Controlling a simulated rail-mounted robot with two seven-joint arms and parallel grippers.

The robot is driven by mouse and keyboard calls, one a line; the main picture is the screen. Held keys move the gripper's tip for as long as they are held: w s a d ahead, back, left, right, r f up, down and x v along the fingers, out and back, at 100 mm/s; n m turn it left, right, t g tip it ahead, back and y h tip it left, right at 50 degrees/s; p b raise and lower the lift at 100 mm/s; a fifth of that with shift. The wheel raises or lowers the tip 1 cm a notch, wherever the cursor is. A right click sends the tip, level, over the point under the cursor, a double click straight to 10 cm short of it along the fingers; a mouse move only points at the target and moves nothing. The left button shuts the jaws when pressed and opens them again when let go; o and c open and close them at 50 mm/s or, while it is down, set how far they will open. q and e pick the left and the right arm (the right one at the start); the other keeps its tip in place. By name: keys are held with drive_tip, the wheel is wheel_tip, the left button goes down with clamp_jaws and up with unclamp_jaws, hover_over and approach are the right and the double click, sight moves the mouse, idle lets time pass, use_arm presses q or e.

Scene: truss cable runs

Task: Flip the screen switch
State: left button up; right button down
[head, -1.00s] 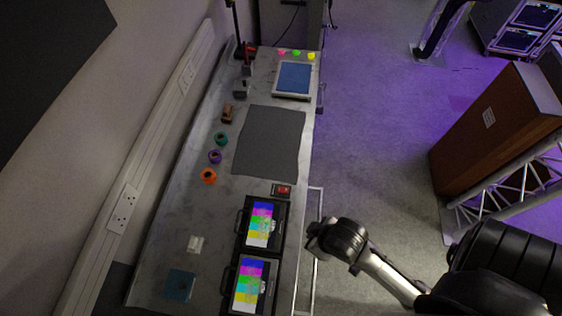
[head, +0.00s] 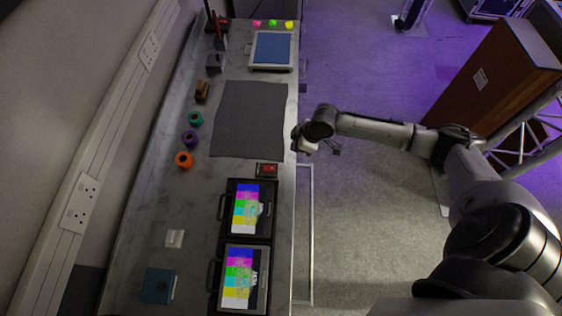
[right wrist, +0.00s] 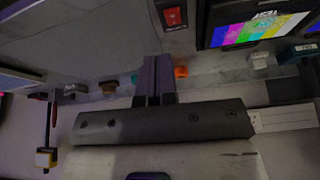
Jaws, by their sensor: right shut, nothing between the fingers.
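The switch (head: 267,170) is a small dark box with a red rocker. It lies on the bench near its right edge, just above the upper of two screens (head: 246,209) showing colour bars. In the right wrist view the red switch (right wrist: 174,17) is at the top, just right of centre, beside a screen (right wrist: 262,28). My right gripper (head: 302,142) is by the bench's right edge, up and right of the switch and apart from it. Its fingers (right wrist: 155,78) are together and empty in the right wrist view. My left gripper is not in view.
The lower screen (head: 240,280) stands close below the first. A dark mat (head: 248,118) covers the bench above the switch. Orange (head: 184,160), purple (head: 190,138) and green (head: 195,119) rolls line the left side. Open floor lies right of the bench.

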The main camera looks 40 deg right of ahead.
drive_tip(key=a+y, duration=0.1)
drive_tip(key=n+t, duration=0.1)
hover_over(272, 166)
drive_tip(key=f, duration=0.4)
drive_tip(key=d+f, duration=0.1)
drive_tip(key=f, duration=0.2)
drive_tip(key=shift+s, duration=0.3)
drive_tip(key=f, duration=0.3)
drive_tip(key=shift+s+d+p, duration=0.1)
drive_tip(key=shift+s+p, duration=0.1)
drive_tip(key=shift+p, duration=0.15)
drive_tip(key=shift+d+f, duration=0.1)
drive_tip(key=shift+f, duration=0.4)
drive_tip(key=shift+s, duration=0.1)
